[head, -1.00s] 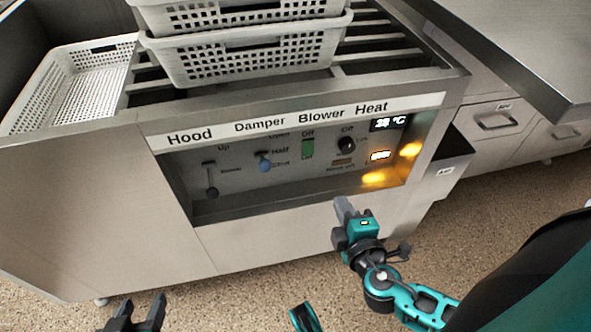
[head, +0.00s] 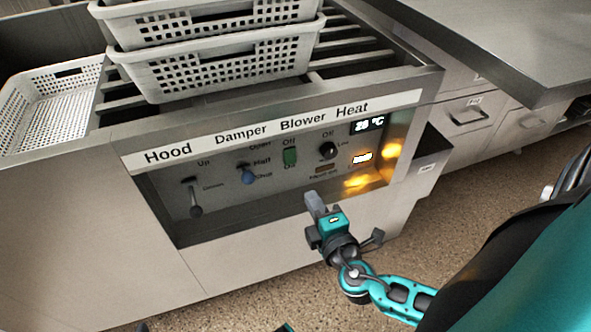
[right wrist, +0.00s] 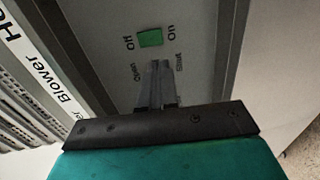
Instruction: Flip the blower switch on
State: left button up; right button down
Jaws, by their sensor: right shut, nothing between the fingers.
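The blower switch (head: 290,157) is a small green rocker on the recessed panel, between the labels "Off" above and "On" below. It also shows in the right wrist view (right wrist: 150,38), just beyond the fingertips. I cannot tell which side is pressed. My right gripper (head: 312,197) is shut and empty, in front of the panel's lower edge, below and right of the switch. In the right wrist view its closed fingers (right wrist: 158,66) point toward the panel, apart from the switch. Only a dark tip of my left gripper (head: 143,328) shows at the bottom edge.
The hood lever (head: 194,198), blue damper knob (head: 249,176) and black heat knob (head: 328,150) share the recessed panel, framed by a metal edge. Stacked white baskets (head: 215,58) stand on top. A grey worktop (head: 490,40) juts out at the right.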

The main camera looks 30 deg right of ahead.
send_near(291, 164)
jog(key=x, duration=0.5)
jog(key=shift+w+d+r, duration=0.1)
jog(key=shift+w, duration=0.1)
jog(key=shift+w+d, duration=0.15)
jog(key=shift+w, duration=0.55)
jog(key=shift+b, duration=0.3)
jog(key=shift+w+f+b, duration=0.2)
jog(key=shift+f+b, duration=0.1)
jog(key=shift+b, duration=0.1)
jog(key=shift+r, duration=0.15)
